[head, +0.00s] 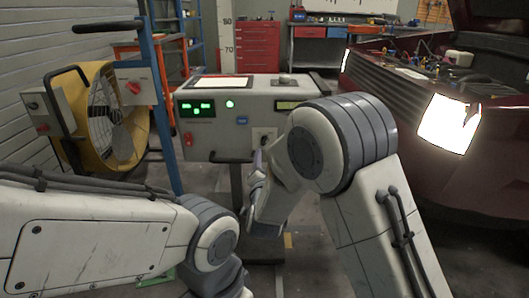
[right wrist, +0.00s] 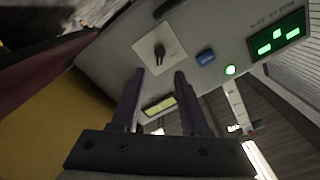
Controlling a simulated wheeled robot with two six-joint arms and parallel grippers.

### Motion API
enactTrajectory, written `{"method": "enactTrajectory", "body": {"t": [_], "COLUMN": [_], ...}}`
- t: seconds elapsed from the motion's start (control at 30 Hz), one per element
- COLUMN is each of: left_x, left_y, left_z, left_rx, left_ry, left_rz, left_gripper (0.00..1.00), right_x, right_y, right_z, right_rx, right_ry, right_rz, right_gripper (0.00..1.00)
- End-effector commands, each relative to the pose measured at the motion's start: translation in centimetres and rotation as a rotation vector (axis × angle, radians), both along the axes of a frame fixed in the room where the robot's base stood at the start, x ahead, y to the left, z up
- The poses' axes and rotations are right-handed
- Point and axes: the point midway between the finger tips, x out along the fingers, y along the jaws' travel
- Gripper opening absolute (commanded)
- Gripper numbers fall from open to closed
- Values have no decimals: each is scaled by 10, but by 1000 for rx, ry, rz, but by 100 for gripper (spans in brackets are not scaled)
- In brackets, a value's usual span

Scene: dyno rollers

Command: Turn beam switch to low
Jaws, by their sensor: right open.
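A rotary switch with a small black knob on a pale square plate (head: 268,133) sits at the lower right of the grey console's front. In the right wrist view the black knob (right wrist: 159,54) shows in full, just beyond my fingertips. I take it for the beam switch; its position marks are too small to read. My right gripper (right wrist: 160,74) is open, its two dark fingers pointing at the knob with a gap between them, apparently not touching it. In the head view it is partly hidden by my arm. My left gripper is not in view; only its arm shows.
The grey console (head: 213,147) carries a green display (head: 197,108), a lit green lamp (head: 229,104) and a red knob (head: 188,138). A red car with a bright headlamp (head: 447,124) stands at the right. A yellow fan (head: 112,115) stands at the left.

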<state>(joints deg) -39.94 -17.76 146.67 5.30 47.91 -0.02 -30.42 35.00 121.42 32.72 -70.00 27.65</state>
Motion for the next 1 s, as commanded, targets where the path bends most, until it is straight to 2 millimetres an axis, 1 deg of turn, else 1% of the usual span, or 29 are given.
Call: {"method": "enactTrajectory", "body": {"t": [0.03,0.2,0.3,0.4,0.5,0.6,0.87,1.0], "left_x": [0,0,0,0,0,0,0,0], "left_y": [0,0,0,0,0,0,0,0], "left_z": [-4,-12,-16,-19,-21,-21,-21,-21], "left_rx": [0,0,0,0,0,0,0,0], "left_ry": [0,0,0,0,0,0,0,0], "left_rz": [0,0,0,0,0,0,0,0], "left_gripper": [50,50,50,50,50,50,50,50], "right_x": [10,43,60,73,82,86,87,86], "right_y": [-1,-1,-1,0,0,0,0,0], "right_z": [-1,-2,-2,-2,-1,-1,0,0], "right_rx": [1,1,-1,-1,-2,-2,-2,-2], "right_ry": [-2,-1,-1,1,1,3,3,3], "right_rz": [-3,-1,-1,1,0,1,3,3], "right_gripper": [45,45,45,45,45,45,45,0]}}
